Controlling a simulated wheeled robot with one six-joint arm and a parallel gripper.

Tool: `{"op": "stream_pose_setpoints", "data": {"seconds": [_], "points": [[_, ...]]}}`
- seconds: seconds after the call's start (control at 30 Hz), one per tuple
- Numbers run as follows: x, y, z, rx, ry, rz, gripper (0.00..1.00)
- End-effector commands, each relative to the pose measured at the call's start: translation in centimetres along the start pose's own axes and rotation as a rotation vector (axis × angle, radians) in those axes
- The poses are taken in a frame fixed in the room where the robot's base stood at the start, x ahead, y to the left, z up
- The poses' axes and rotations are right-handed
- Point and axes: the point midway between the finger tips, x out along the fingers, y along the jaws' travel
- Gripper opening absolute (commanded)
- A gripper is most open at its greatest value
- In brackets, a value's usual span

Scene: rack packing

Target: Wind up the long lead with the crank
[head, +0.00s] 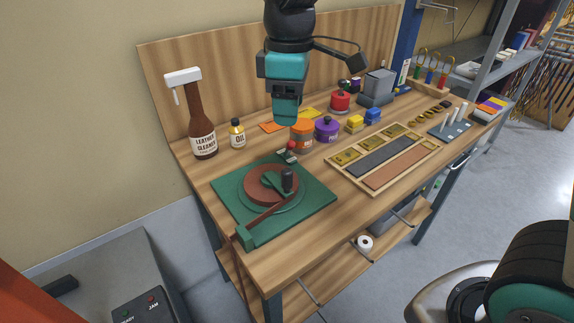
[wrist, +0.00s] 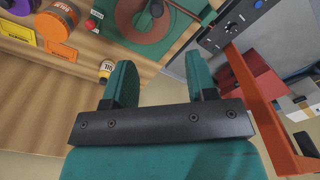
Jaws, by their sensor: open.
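The winder is a green board (head: 318,201) with a round brown reel (head: 262,186) on it, at the left front of the bench. A dark upright crank knob (head: 287,180) stands on the reel; the wrist view shows it at the top edge (wrist: 156,10). A brown lead (head: 266,215) runs from the reel to a green block (head: 245,238) at the board's front corner, and a brown strip hangs below the bench edge there. My gripper (head: 286,122) is above the bench, behind and higher than the winder, touching nothing. The wrist view shows its fingers (wrist: 161,65) apart and empty.
A cleaner bottle (head: 203,135) and an oil bottle (head: 237,134) stand left of my gripper. Orange (head: 302,133) and purple (head: 326,130) jars stand beside it. A divided wooden tray (head: 383,160) lies to the right. A grey machine (head: 120,270) stands at the lower left.

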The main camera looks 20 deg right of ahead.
Motion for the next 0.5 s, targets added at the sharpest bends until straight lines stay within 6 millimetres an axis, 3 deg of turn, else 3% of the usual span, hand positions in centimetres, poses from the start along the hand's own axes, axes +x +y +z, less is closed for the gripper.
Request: {"op": "stream_pose_setpoints", "data": {"seconds": [0.23, 0.5], "points": [[1.9, 0.6, -0.4, -0.018, -0.014, 0.001, 0.52], [7.8, 0.5, -0.2, -0.017, -0.015, -0.001, 0.52]]}}
